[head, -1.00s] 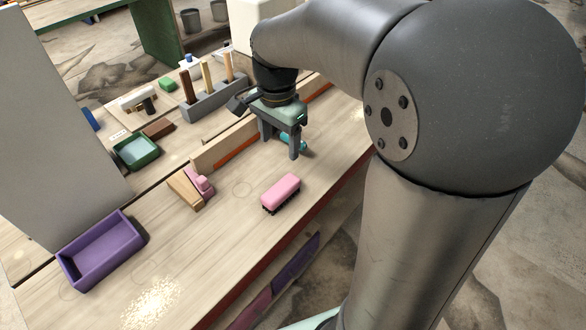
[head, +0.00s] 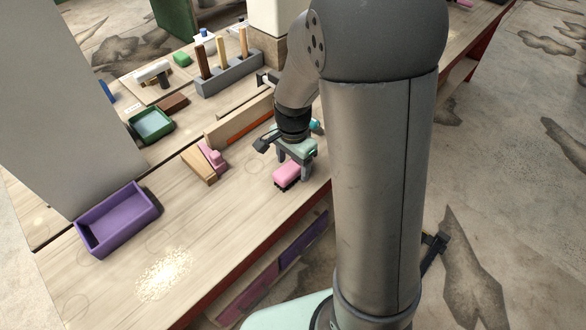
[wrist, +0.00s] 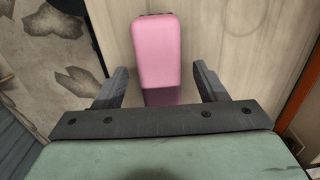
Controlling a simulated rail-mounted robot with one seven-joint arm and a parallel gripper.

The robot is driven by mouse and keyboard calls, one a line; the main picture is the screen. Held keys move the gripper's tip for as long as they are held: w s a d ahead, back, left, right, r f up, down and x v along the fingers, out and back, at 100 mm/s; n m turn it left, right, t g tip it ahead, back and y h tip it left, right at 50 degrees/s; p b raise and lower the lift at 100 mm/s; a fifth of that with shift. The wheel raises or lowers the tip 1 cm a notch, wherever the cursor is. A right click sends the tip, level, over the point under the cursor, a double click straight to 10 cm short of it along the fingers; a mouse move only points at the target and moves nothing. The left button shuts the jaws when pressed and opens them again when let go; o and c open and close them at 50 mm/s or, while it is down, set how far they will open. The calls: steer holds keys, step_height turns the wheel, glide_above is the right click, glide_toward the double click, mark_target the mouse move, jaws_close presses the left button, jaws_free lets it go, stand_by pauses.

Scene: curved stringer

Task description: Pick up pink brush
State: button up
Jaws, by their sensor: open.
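The pink brush (head: 286,175) lies on the wooden bench top near its front edge, pink block up and dark bristles down. In the wrist view the pink brush (wrist: 157,55) sits between the fingers and reaches out beyond their tips. My gripper (head: 293,168) is right at the brush, over its far end in the head view. In the wrist view my gripper (wrist: 158,80) is open, with a finger on each side of the brush and a gap on both sides. The end of the brush nearest the palm is partly hidden by the gripper.
A purple tray (head: 118,220) stands at the left of the bench. A wooden block with a pink piece (head: 205,163) lies left of the brush. A green tray (head: 151,125) and a grey holder with wooden handles (head: 229,74) stand farther back. The front left bench top is clear.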

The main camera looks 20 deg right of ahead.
steer(key=shift+f, duration=0.75)
steer(key=c, duration=1.1)
steer(key=shift+c, duration=0.2)
steer(key=shift+r, duration=0.2)
steer(key=shift+r, duration=0.3)
step_height(320, 180, up, 2)
steer(key=shift+r, duration=0.15)
steer(key=s+a+r, duration=0.3)
steer(key=s+r, duration=0.2)
steer(key=s, duration=0.1)
steer(key=s+a+r+b, duration=0.1)
steer(key=s+a+r, duration=0.1)
steer(key=s+r, duration=0.2)
steer(key=s, duration=0.2)
steer(key=shift+s+a+r, duration=0.4)
